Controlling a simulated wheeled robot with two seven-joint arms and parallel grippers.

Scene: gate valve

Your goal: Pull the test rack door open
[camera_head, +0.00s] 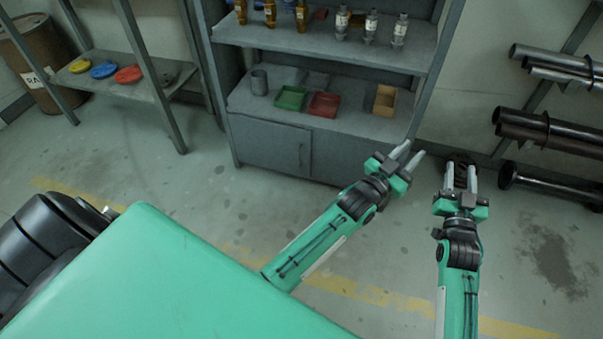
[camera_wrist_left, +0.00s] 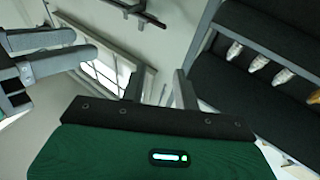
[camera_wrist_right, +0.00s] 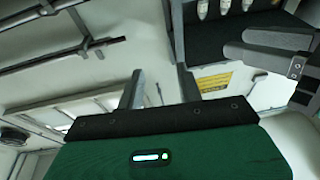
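A grey shelf unit with a closed lower cabinet stands ahead in the head view. Its cabinet door (camera_head: 268,144) is shut and flat, with a small upright handle (camera_head: 300,154) near its right edge. I cannot tell from any label whether this is the test rack. My left gripper (camera_head: 411,155) is open and empty, to the right of the handle and apart from it. My right gripper (camera_head: 461,172) is open and empty, further right. In the left wrist view (camera_wrist_left: 160,88) and the right wrist view (camera_wrist_right: 160,88) the fingers are apart with nothing between them.
The shelf above the door holds a green tray (camera_head: 291,97), a red tray (camera_head: 323,105), a tan box (camera_head: 385,101) and a grey cup (camera_head: 259,82). Dark pipes (camera_head: 550,130) lie on a rack at the right. A side table (camera_head: 130,88) stands left. The floor before the cabinet is clear.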

